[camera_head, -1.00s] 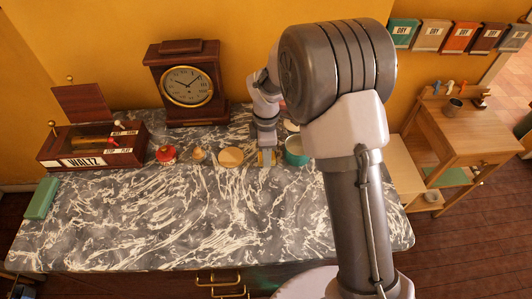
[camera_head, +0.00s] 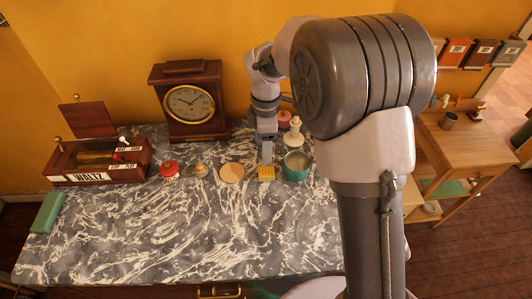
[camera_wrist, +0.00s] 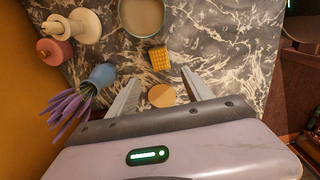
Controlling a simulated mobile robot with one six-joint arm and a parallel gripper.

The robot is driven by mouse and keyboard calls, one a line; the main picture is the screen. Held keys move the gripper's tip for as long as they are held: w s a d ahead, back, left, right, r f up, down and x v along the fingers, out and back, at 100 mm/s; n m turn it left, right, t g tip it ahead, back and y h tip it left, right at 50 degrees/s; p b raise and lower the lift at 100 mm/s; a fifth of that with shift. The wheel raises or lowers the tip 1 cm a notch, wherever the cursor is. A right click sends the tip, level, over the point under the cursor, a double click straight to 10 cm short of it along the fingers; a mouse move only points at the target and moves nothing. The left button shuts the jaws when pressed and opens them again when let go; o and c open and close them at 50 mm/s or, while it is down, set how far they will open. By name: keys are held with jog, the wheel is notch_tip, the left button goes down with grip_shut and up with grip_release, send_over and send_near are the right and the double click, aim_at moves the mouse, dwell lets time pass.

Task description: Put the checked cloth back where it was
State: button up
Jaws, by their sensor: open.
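The checked cloth (camera_head: 267,173) is a small yellow folded block lying on the marble worktop, left of and slightly in front of a green bowl (camera_head: 297,166). The wrist view shows its checked top (camera_wrist: 160,58). My gripper (camera_head: 267,157) hangs down just behind the cloth in the head view. In the wrist view my gripper (camera_wrist: 160,77) is open, its two fingers apart with nothing held between them. The cloth shows just beyond the fingertips, apart from them. A round wooden disc (camera_wrist: 162,96) shows between the fingers, lower in the picture.
A white candlestick-like piece (camera_wrist: 82,26), a pink jar (camera_wrist: 52,52) and a blue vase of lavender (camera_wrist: 101,76) stand near the gripper. A clock (camera_head: 190,103), a waltz box (camera_head: 98,163) and a red-topped item (camera_head: 169,169) stand leftward. The marble front (camera_head: 190,230) is clear.

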jog(key=s+d+r+m+t+y, duration=0.1)
jog(key=s+d+r+m+t, duration=0.15)
jog(key=s+r+m, duration=0.5)
jog(key=s+d+r+m+t+y, duration=0.1)
jog(key=s+d+r+m, duration=0.2)
jog(key=s+r+m, duration=0.5)
jog(key=s+m+t, duration=0.2)
jog(key=s+m, duration=0.5)
jog(key=s, duration=0.3)
notch_tip(320, 180, down, 12)
jog(key=b, duration=1.2)
jog(key=shift+d, duration=0.4)
jog(key=shift+w+f, duration=0.1)
